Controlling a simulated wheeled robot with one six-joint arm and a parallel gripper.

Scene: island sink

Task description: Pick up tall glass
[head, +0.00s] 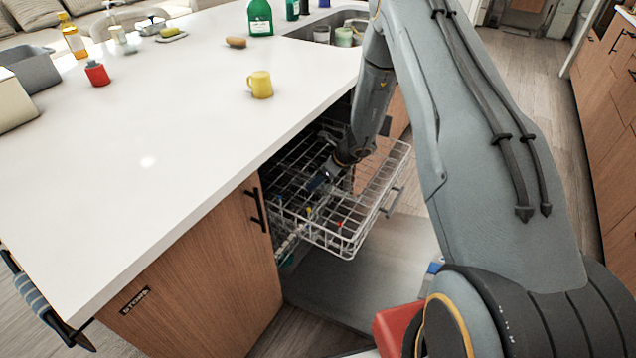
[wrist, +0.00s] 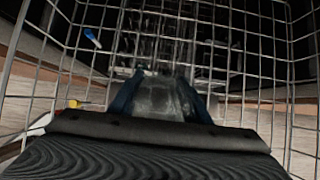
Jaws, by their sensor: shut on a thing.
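A clear, greyish tall glass (wrist: 158,98) shows between the two dark blue fingers of my gripper (wrist: 160,84) in the wrist view. My gripper is shut on it. In the head view my gripper (head: 318,182) reaches down into the pulled-out upper dishwasher rack (head: 345,243). The glass cannot be made out clearly there. The rack's wires surround the gripper and glass in the wrist view. I cannot tell whether the glass touches the rack.
The white countertop edge (head: 215,195) overhangs close left of the rack. A yellow mug (head: 260,85), a red item (head: 97,73) and a green bottle (head: 260,18) stand on the counter. The open dishwasher door (head: 385,262) lies below. Floor at right is clear.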

